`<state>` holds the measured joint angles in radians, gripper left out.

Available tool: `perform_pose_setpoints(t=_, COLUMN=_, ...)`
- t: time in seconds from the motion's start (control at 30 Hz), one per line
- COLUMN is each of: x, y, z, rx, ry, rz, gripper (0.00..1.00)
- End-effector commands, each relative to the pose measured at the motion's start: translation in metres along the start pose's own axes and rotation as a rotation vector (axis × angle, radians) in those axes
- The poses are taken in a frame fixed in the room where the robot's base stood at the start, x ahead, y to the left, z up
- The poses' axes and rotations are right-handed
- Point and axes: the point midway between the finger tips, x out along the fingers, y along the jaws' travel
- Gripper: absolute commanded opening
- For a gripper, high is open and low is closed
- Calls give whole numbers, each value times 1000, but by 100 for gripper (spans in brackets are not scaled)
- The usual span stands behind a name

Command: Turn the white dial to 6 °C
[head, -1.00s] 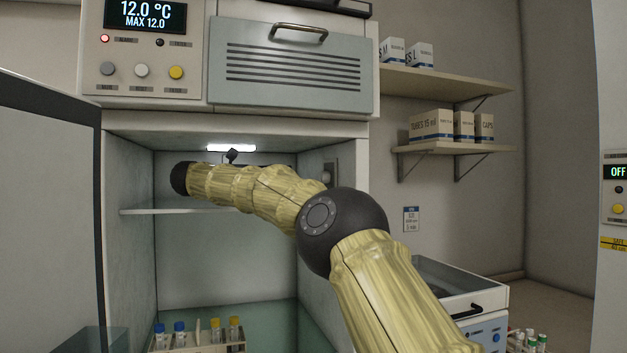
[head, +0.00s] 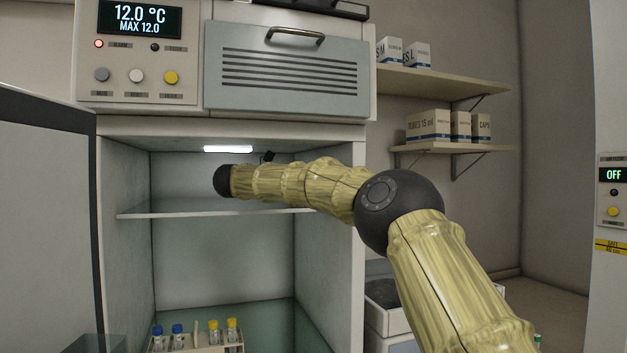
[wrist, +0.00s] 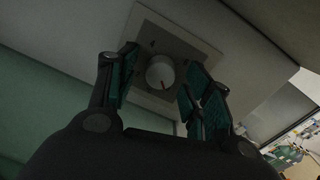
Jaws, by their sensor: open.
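My gripper (wrist: 160,80) is open, with one dark-green finger on each side of the dial in the picture. I cannot tell whether either finger touches it. In the head view my arm reaches into the open cabinet and hides the dial; the gripper is not visible there. The display (head: 140,18) above the cabinet reads 12.0 °C, MAX 12.0, with a red alarm light (head: 99,44) lit.
A shelf (head: 200,209) crosses the cabinet under my arm. A rack with blue- and yellow-capped tubes (head: 195,345) stands at the bottom. The cabinet door (head: 45,200) is open at the left. Wall shelves with boxes (head: 428,124) are at the right.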

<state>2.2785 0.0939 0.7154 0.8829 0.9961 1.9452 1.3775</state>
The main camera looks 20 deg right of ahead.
Motion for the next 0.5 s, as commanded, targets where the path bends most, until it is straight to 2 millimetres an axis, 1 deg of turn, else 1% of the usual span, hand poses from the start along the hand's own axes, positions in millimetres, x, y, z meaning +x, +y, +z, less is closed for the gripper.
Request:
perform_pose_setpoints(t=0.2, x=0, y=0, z=0, rx=0, ry=0, rz=0, gripper=50)
perform_pose_setpoints(t=0.23, x=0, y=0, z=0, rx=0, ry=0, rz=0, gripper=49)
perform_pose_setpoints(t=0.37, x=0, y=0, z=0, rx=0, ry=0, rz=0, gripper=25)
perform_pose_setpoints(t=0.4, x=0, y=0, z=0, rx=0, ry=0, rz=0, gripper=18)
perform_pose_setpoints(t=0.47, x=0, y=0, z=0, rx=0, ry=-1, rz=0, gripper=7)
perform_pose_setpoints(t=0.5, x=0, y=0, z=0, rx=0, ry=0, rz=0, gripper=4)
